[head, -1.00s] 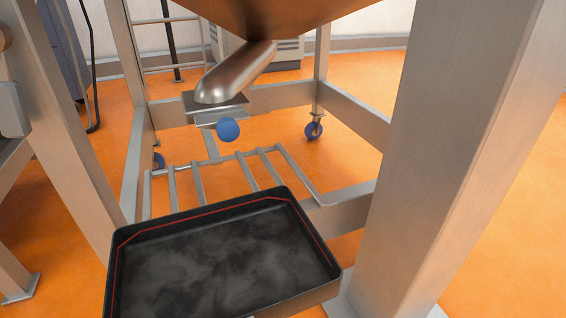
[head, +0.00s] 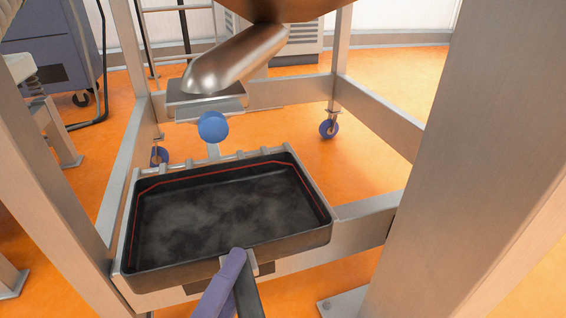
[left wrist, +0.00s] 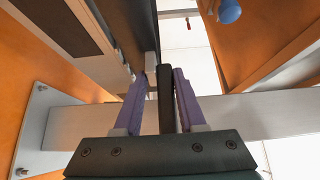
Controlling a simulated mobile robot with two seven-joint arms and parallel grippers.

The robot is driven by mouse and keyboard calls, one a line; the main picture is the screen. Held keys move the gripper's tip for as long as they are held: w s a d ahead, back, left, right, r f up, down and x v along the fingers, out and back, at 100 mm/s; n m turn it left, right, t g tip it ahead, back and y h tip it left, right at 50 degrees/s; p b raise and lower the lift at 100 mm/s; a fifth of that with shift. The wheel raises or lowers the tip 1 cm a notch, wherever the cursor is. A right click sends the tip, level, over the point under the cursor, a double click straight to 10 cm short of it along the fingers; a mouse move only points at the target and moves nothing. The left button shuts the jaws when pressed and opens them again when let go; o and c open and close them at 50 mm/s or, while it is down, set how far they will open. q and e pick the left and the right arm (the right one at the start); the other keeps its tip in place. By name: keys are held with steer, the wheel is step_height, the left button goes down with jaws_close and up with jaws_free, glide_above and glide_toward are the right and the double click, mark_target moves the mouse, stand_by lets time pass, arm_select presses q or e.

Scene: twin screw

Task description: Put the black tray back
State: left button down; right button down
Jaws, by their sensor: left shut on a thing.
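The black tray (head: 230,212) has a red line inside its rim and a cloudy grey floor with nothing standing in it. In the head view it lies over the barred metal rack (head: 175,168), below the chute, and hides most of the bars. My left gripper (head: 243,262), with purple fingers, is at the near wall of the tray. Whether the tray rests fully on the rack cannot be told. My right gripper is not in view.
A metal chute (head: 235,60) hangs above the tray's far side, with a blue ball knob (head: 213,127) close behind the tray's far rim. A thick metal post (head: 450,170) stands to the right, and a frame leg (head: 50,150) to the left. Orange floor lies open beyond.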

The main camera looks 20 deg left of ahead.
mark_target(221, 231)
arm_select(q)
steer(key=w+a+b, duration=0.1)
steer(key=w+a, duration=0.1)
steer(key=w+a+b, duration=0.1)
steer(key=w, duration=0.2)
steer(key=w+a+b, duration=0.1)
steer(key=w+a, duration=0.1)
steer(key=shift+w+a, duration=0.3)
steer(key=shift+a, duration=0.05)
steer(key=f+b, duration=0.1)
steer(key=b, duration=0.1)
steer(key=w+a+f+b, duration=0.1)
steer(key=shift+w+a+f+b, duration=0.15)
steer(key=shift+w+f+b, duration=0.05)
steer(key=shift+w+b, duration=0.15)
steer(key=shift+f, duration=0.35)
steer(key=shift+s, duration=0.15)
steer(key=shift+f, duration=0.15)
steer(key=shift+c, duration=2.4)
jaws_free()
steer(key=shift+f, duration=0.1)
